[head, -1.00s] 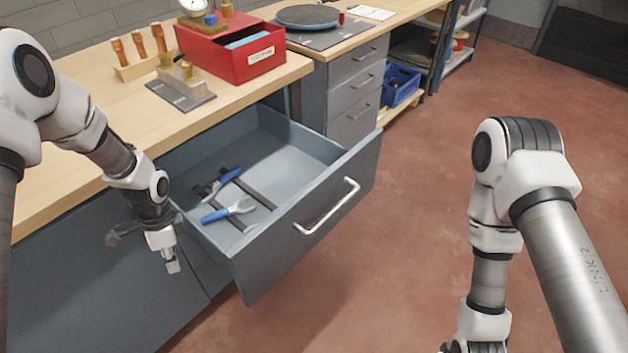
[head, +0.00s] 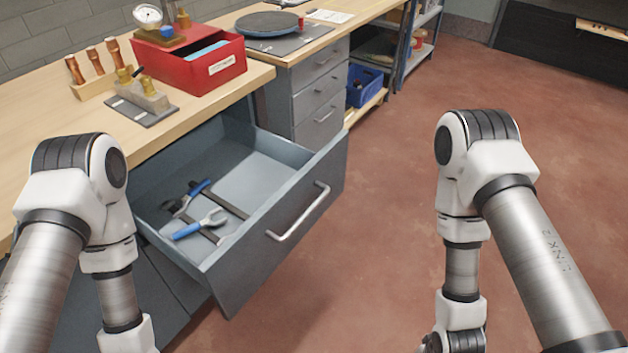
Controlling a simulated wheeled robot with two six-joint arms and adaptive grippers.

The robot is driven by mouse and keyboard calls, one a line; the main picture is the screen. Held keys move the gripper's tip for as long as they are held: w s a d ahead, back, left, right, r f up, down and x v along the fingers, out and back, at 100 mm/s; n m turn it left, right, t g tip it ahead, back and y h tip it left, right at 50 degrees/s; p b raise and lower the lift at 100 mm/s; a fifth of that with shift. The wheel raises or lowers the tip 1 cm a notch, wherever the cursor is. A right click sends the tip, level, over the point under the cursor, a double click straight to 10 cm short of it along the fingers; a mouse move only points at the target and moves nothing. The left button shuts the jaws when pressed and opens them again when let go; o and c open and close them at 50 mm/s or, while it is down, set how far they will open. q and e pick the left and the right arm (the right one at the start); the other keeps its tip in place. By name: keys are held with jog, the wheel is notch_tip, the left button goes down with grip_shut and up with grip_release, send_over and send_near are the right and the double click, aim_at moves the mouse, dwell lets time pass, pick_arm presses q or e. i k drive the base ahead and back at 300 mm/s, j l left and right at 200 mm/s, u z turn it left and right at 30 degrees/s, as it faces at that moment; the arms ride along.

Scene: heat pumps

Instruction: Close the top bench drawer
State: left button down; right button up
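The top bench drawer (head: 290,235) is grey and stands pulled far out from under the wooden bench top (head: 120,125). Its silver bar handle (head: 298,212) is on the front panel, facing right. Inside lie blue-handled pliers (head: 200,224), another blue-handled tool (head: 193,196) and dark divider strips. My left arm is at the left of the drawer and my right arm stands over the floor on the right. Both arms reach down past the bottom of the picture, and neither gripper's fingers can be seen. Nothing of mine is seen touching the handle.
On the bench are a red box (head: 195,70), wood-handled tools in a rack (head: 92,72), a plate with brass-topped blocks (head: 143,105) and a round dark plate (head: 267,24). A second drawer unit (head: 318,95) and blue crate (head: 362,85) stand behind. The red floor right of the drawer is clear.

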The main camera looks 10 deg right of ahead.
aim_at(249, 169)
jog(key=l, duration=1.75)
jog(key=i, duration=0.05)
